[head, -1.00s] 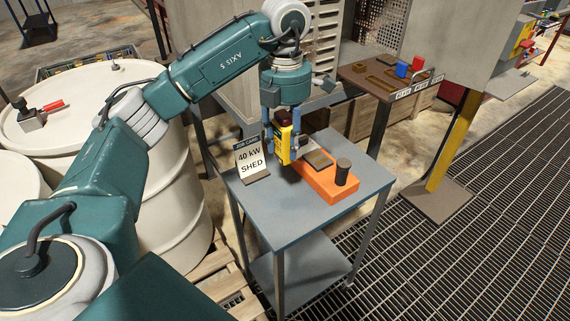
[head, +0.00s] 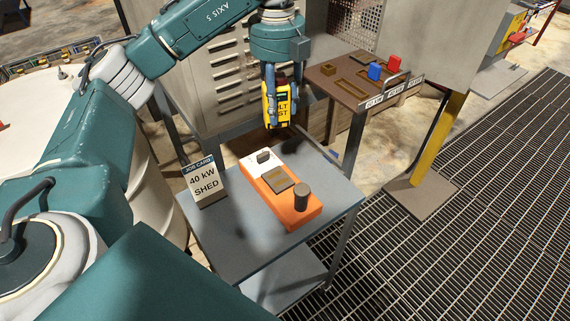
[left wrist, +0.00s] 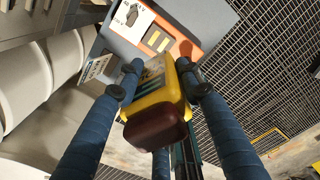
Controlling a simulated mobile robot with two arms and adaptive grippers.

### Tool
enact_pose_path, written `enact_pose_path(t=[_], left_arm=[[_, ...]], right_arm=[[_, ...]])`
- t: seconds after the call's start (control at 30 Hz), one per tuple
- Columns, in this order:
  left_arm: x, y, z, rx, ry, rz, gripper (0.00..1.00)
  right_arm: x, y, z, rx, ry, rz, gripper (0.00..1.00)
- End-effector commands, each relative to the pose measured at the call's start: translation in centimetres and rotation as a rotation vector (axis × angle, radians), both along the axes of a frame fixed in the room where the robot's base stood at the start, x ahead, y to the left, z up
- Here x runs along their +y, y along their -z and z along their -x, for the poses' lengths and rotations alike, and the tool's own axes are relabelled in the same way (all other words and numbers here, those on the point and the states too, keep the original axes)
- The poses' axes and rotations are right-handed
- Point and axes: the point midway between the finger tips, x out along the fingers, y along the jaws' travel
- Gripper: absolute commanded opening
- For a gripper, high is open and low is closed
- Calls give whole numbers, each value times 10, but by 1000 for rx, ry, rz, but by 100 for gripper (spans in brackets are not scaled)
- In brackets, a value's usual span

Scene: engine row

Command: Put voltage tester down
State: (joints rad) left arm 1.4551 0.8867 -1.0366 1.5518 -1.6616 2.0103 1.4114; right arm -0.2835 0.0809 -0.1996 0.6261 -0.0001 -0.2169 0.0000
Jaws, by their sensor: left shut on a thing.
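The yellow voltage tester (head: 282,103) is held upright in my left gripper (head: 283,108), above the far end of the grey cart (head: 248,249) and apart from its top. In the left wrist view the fingers close around the tester (left wrist: 158,98), and its dark red-brown end faces the camera. Beneath, an orange and white device (head: 295,211) with a dark knob and a small plate lies on the cart. It also shows in the left wrist view (left wrist: 188,50). My right gripper is in neither view.
A job card reading "40 kW SHED" (head: 204,183) stands on the cart's left side. A brown table (head: 340,85) with blue and red blocks and labelled slots stands behind right. A yellow-edged post (head: 437,140) rises beyond. The cart's front is bare.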

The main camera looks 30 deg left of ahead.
Motion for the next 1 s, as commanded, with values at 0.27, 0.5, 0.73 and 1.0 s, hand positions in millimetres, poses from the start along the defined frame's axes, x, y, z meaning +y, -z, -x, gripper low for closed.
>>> enact_pose_path(t=[0.27, 0.5, 0.73, 1.0], left_arm=[[-2, 72, 2, 8, 0, 3, 4], [0, 124, 2, 6, -3, -1, 4], [0, 150, 1, 1, -1, 0, 4], [0, 186, 1, 4, -1, 1, 4]], right_arm=[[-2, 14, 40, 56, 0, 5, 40], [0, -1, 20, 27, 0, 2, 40], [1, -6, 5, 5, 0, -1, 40], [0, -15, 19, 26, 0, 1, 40]])
